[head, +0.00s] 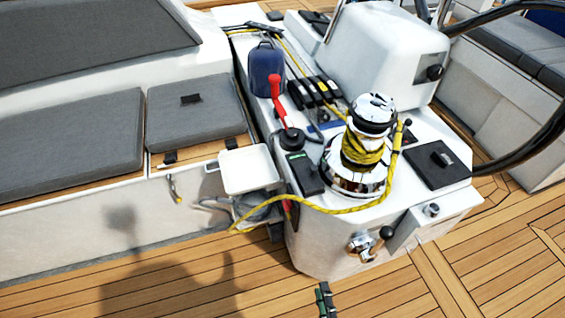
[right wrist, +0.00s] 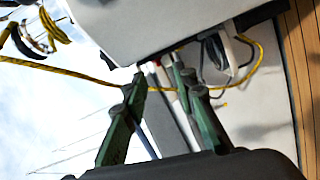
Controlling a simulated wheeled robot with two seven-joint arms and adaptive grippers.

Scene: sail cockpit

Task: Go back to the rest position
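My right gripper (head: 325,300) shows at the bottom edge of the head view, above the teak deck and in front of the white winch console. In the right wrist view its two green fingers (right wrist: 158,82) stand apart, with nothing visibly held between them. A yellow rope (right wrist: 75,74) passes across behind the fingertips there; whether it touches them I cannot tell. My left gripper is not in the head view. The chrome winch (head: 370,115) carries several turns of the yellow rope (head: 320,208), whose slack runs over the console's front edge.
A black wheel rim (head: 545,120) curves at right. The teak deck (head: 180,285) is open in front.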

